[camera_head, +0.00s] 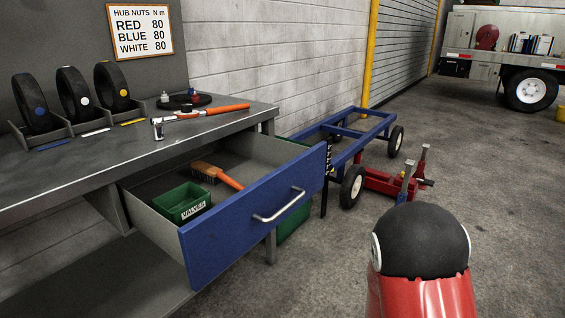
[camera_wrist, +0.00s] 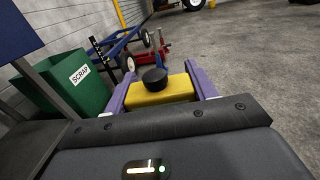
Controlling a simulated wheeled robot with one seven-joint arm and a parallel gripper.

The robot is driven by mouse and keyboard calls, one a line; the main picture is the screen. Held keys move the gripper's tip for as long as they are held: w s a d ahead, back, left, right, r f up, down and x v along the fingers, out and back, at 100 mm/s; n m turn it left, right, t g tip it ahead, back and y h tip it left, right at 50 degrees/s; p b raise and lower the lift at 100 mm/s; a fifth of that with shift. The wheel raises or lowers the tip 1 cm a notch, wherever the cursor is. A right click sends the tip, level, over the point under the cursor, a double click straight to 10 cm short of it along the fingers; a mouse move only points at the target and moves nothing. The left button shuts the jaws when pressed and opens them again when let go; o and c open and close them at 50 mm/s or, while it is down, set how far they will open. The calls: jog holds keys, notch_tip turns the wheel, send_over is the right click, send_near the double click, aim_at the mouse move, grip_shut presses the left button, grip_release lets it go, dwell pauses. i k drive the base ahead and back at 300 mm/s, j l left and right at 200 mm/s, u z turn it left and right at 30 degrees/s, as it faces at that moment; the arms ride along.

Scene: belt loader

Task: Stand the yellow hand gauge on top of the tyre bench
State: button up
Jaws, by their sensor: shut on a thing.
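The yellow hand gauge (camera_wrist: 160,94), with a round black part on it, sits between the purple fingers of my gripper (camera_wrist: 160,88) in the wrist view. The gripper is shut on it. Neither the gripper nor the gauge shows in the head view. The tyre bench (camera_head: 110,158) is at the left of the head view, with a dark grey top. Several small tyres (camera_head: 72,93) stand in holders along its back. At its right end lie a wrench with an orange handle (camera_head: 213,110) and a black disc (camera_head: 184,101) with small parts.
A blue-fronted drawer (camera_head: 235,238) is pulled open below the bench top. It holds a green valves box (camera_head: 183,203) and a brush (camera_head: 217,176). A green scrap bin (camera_wrist: 72,91), a blue trolley (camera_head: 343,142) and a red jack (camera_head: 392,182) stand nearby. The bench top's front left is clear.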

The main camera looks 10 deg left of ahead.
aim_at(27, 173)
jog(key=k+u, duration=0.35)
jog(key=k+j+u, duration=0.15)
jog(key=u, duration=0.2)
jog(key=k, duration=0.1)
